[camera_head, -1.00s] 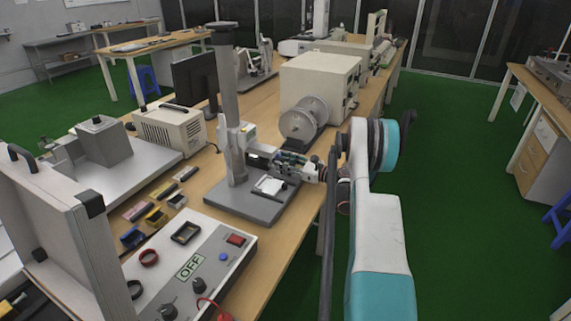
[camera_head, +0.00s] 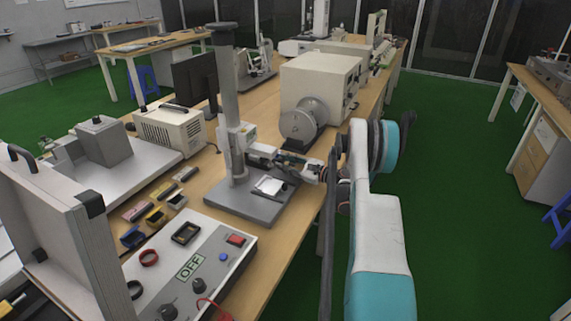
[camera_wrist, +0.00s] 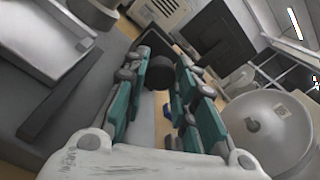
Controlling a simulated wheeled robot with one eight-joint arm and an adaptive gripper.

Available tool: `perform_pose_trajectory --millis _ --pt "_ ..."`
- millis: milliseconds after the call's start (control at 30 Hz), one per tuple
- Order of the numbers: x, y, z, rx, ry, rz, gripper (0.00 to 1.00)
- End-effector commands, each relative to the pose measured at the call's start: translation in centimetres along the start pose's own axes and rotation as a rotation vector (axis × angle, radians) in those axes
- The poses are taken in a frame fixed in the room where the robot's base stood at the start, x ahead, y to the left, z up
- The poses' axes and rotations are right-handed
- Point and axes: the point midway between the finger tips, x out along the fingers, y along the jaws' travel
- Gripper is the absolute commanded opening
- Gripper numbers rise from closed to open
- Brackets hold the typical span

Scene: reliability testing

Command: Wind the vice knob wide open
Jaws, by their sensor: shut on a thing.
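My gripper (camera_head: 282,160) reaches in from the right, beside the column of the grey test stand (camera_head: 233,110). Its fingers are shut on a dark round knob (camera_wrist: 185,77), which I take to be the vice knob. In the wrist view my gripper (camera_wrist: 172,82) has teal-lined fingers on both sides of the knob, partly hiding it. In the head view the fingers hide the knob, and the vice's jaw opening cannot be made out.
A beige machine (camera_head: 325,82) with a grey disc (camera_head: 303,122) stands close behind. A control panel (camera_head: 190,262) is at the front.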

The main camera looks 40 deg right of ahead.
Motion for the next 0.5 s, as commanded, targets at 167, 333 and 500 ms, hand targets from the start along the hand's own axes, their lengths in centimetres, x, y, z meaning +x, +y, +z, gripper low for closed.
perform_pose_trajectory --millis 167,333,500 --pt "-0.03 0.01 -0.04 -0.169 -0.004 0.0 0.01" --pt "-0.03 -0.01 -0.06 -0.326 -0.008 -0.001 0.01" --pt "-0.03 -0.02 -0.08 -0.464 -0.011 -0.001 0.01"
